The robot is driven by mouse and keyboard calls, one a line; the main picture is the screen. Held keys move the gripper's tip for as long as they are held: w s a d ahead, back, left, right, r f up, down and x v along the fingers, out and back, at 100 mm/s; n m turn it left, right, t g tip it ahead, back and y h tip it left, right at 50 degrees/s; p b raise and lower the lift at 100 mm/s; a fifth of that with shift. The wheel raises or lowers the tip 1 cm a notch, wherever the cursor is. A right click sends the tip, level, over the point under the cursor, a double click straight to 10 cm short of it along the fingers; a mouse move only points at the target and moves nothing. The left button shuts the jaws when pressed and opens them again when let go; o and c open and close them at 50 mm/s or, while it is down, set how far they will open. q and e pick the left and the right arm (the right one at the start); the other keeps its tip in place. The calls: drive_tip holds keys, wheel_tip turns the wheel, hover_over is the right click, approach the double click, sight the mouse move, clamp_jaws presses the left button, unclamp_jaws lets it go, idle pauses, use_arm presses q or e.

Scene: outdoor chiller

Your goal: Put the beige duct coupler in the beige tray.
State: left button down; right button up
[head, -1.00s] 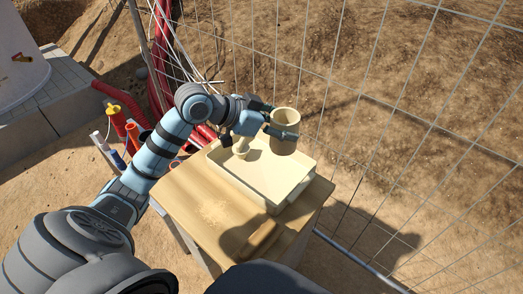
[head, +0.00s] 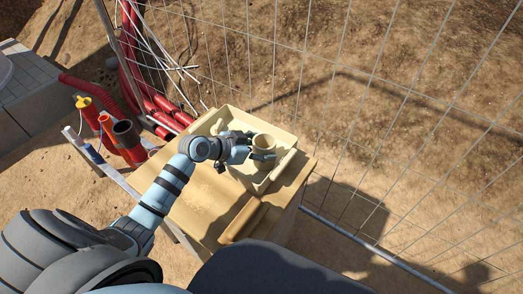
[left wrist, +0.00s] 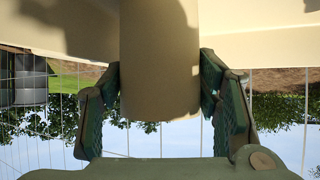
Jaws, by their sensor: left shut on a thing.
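The beige duct coupler (head: 266,143) is a short upright cylinder, open at the top. My left gripper (head: 262,157) is shut on it, one finger on each side, and holds it within the outline of the beige tray (head: 284,167), toward its right end. Whether the coupler touches the tray floor I cannot tell. In the left wrist view the coupler (left wrist: 158,40) stands between the dark green fingers of the left gripper (left wrist: 160,75), with a beige surface behind it. My left wrist hides part of the tray. My right gripper is out of view.
The tray stands on a wooden table (head: 200,212) with a wooden block (head: 243,221) near its front edge. A wire fence (head: 350,120) runs close behind. Red pipes (head: 120,140) stand to the left. The table's left front is mostly clear.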

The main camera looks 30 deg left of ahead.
use_arm(q)
drive_tip(key=shift+f, duration=0.2)
drive_tip(key=c, duration=0.6)
unclamp_jaws()
drive_tip(key=shift+o, duration=0.2)
drive_tip(key=shift+r, duration=0.3)
drive_tip(key=p+v, duration=0.3)
drive_tip(key=v, duration=0.9)
